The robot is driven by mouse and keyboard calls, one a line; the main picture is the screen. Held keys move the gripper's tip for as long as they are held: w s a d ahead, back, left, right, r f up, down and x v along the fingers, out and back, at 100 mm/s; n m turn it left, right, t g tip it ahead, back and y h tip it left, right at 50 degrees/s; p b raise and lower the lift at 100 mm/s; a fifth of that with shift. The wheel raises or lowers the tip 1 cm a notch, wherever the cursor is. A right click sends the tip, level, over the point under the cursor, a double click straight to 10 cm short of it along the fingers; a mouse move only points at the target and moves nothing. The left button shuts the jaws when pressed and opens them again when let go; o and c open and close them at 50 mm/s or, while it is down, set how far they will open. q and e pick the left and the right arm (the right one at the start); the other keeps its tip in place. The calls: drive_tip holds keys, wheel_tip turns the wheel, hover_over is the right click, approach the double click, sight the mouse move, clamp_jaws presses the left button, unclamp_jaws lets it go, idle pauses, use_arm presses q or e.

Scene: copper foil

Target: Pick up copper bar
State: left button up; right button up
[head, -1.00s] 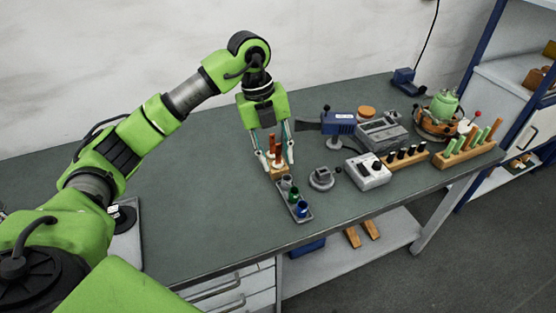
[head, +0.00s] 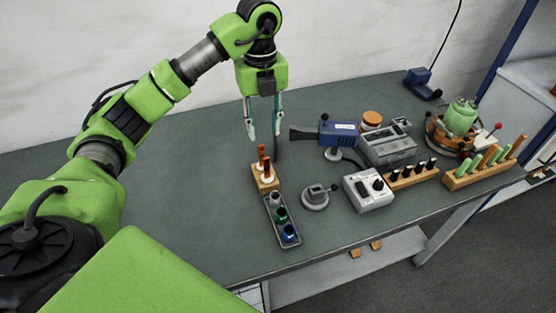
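Two copper-coloured bars (head: 266,165) stand upright in a small wooden block (head: 265,184) near the middle of the table, with pale rings or collars at their lower parts. My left gripper (head: 263,134) hangs above and just behind the block, pointing down. Its two fingers are apart with nothing visible between them, and the fingertips are clear of the bars. My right gripper is not in view.
A grey tray with coloured cups (head: 281,216) sits in front of the block. A small round grey stand (head: 315,198), a white control box (head: 368,190) and a blue device (head: 338,133) lie to the right. Wooden racks (head: 485,165) stand further right. The table's left part is clear.

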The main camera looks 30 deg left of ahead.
sight(266, 158)
use_arm(q)
drive_tip(key=f, duration=0.2)
drive_tip(key=f+p, duration=0.1)
drive_tip(key=f, duration=0.2)
drive_tip(key=f+p, duration=0.1)
drive_tip(key=f, duration=0.2)
drive_tip(key=shift+w, duration=0.25)
drive_tip(key=shift+w+f, duration=0.15)
drive_tip(key=shift+f, duration=0.1)
wheel_tip(266, 158, down, 4)
drive_tip(key=p, duration=0.2)
drive_tip(key=shift+p, duration=0.35)
drive_tip(key=shift+a+f, duration=0.1)
drive_tip(key=shift+f, duration=0.55)
drive_tip(key=shift+r, duration=0.1)
clamp_jaws()
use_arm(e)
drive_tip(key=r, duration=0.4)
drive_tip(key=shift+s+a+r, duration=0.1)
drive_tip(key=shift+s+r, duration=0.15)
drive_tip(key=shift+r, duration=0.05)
